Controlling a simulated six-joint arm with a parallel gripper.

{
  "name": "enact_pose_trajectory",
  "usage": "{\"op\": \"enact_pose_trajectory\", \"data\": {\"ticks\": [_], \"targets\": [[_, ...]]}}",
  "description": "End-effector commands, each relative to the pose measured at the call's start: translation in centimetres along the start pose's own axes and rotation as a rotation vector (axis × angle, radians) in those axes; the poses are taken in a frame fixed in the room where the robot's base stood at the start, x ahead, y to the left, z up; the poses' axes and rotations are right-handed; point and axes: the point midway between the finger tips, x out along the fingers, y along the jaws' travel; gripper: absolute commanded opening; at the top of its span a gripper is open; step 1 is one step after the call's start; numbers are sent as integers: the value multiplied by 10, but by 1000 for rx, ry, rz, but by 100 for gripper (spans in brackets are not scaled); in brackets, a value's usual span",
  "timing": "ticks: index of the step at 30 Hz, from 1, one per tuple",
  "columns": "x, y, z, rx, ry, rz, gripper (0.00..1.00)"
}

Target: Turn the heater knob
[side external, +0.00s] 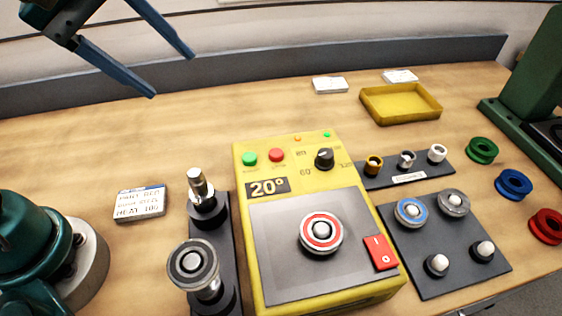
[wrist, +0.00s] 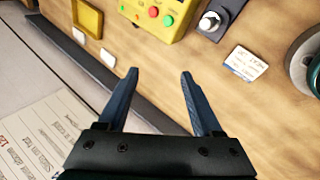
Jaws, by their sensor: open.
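The heater is a yellow box (side external: 245,215) with a grey top panel and a display reading 20°. Its black knob (side external: 324,158) sits near the back right of the panel, with 60 and other markings around it. A green button and a red button are left of the knob. My gripper (side external: 172,72) is open and empty, up at the back left, well away from the knob. Its two blue fingers (wrist: 160,75) are spread in the wrist view.
A round part with a red ring (side external: 321,232) rests on the heater panel. A black stand (side external: 225,240) with upright metal parts is at its left. Black racks (side external: 470,255), a yellow tray (side external: 365,105) and coloured rings (side external: 482,150) are at the right. A note block (side external: 140,203) lies left.

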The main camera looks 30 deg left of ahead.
Motion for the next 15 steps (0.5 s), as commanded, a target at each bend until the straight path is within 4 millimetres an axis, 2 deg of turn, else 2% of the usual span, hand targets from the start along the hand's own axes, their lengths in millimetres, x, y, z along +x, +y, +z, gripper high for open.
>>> {"op": "enact_pose_trajectory", "data": {"ticks": [1,6,12,15], "targets": [[5,18,3,-110,-34,-8,67],[27,65,17,-450,-128,-58,67],[70,102,43,-734,-209,-170,67],[97,112,59,-813,-233,-235,67]]}}
